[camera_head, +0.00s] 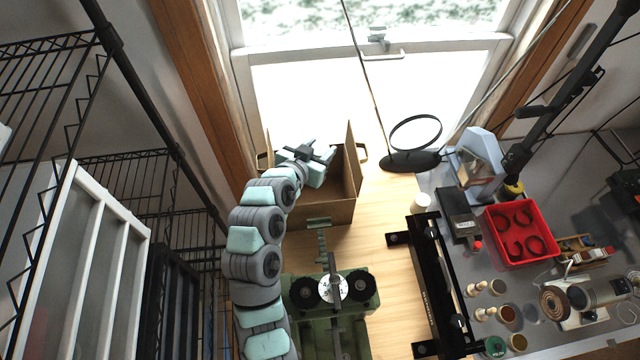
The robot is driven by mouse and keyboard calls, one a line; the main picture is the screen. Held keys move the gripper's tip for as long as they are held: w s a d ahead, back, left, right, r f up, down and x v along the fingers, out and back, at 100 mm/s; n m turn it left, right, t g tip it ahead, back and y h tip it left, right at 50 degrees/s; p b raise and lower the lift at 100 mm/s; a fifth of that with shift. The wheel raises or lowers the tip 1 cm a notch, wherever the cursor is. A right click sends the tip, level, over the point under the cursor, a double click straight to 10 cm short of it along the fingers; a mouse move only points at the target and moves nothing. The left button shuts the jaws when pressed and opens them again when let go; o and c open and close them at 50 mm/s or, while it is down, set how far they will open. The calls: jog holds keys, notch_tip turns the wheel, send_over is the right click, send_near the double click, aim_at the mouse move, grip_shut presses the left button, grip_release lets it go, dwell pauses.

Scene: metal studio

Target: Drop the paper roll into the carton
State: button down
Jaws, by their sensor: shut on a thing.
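The carton (330,212) is an open brown cardboard box on the wooden floor near the glazed door, with its flaps standing up. My gripper (316,163) is over the carton's opening, at the end of my grey and pale teal arm that reaches in from the bottom. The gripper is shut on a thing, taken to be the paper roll. The wrist hides most of what is between the fingers, so the roll's shape and its height above the carton's floor cannot be told.
A green machine (330,300) with black wheels stands in front of the carton. A black hoop stand (412,160) is to its right. Wire shelving (140,160) is at left.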

jog(key=shift+s+f+b, duration=0.1)
jog(key=shift+f+b, duration=0.5)
jog(key=shift+f, duration=2.55)
jog(key=c, duration=0.7)
grip_release()
notch_tip(320, 180, up, 20)
jog(key=b, duration=0.4)
jog(key=shift+b, duration=0.4)
